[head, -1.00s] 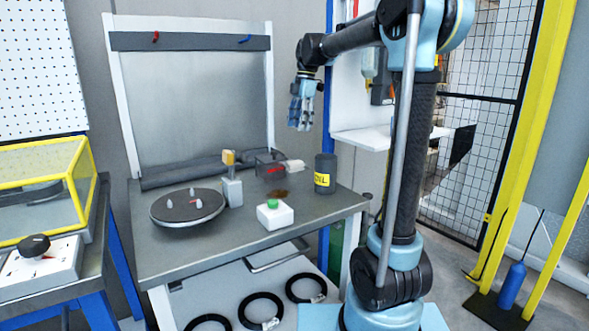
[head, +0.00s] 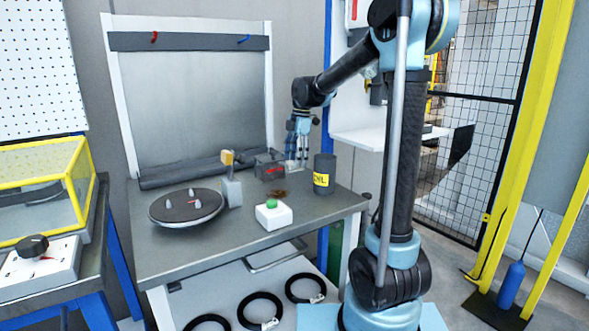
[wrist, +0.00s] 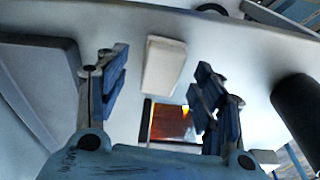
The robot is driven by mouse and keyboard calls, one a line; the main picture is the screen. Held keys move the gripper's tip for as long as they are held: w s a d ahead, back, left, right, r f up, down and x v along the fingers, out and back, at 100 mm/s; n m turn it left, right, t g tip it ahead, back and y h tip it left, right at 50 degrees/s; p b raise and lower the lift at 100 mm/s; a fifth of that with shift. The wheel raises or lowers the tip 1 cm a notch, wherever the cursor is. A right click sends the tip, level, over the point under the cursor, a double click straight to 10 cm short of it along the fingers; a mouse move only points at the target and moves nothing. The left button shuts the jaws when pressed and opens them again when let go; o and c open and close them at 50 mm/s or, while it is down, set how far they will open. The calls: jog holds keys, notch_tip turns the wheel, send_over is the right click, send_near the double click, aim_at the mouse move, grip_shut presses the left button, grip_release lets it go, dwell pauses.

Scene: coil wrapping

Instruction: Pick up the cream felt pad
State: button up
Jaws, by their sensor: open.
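The cream felt pad (wrist: 163,65) lies on the grey bench top in the wrist view, a small pale block. My gripper (wrist: 157,95) is open, with a finger on each side of the picture and the pad showing beyond the gap between them. No contact with the pad shows. In the head view my gripper (head: 297,163) points down low over the back right of the bench, and largely hides the pad there.
A dark OIL can (head: 324,174) stands close on the right of my gripper; a grey bin (head: 268,165) is close on the left. A white box with a green button (head: 273,213), a round turntable (head: 187,207) and a post (head: 231,190) stand on the bench (head: 185,257).

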jog(key=shift+a+f, duration=0.15)
jog(key=shift+f, duration=0.85)
jog(key=c, duration=1.1)
notch_tip(320, 180, up, 7)
jog(key=shift+s+r, duration=0.1)
jog(key=shift+r, duration=0.1)
jog(key=w+a, duration=0.8)
jog(key=w, duration=0.1)
jog(key=w+a, duration=0.4)
jog(key=shift+w+a+f, duration=0.1)
jog(key=shift+w+f, duration=0.05)
jog(key=shift+w, duration=0.05)
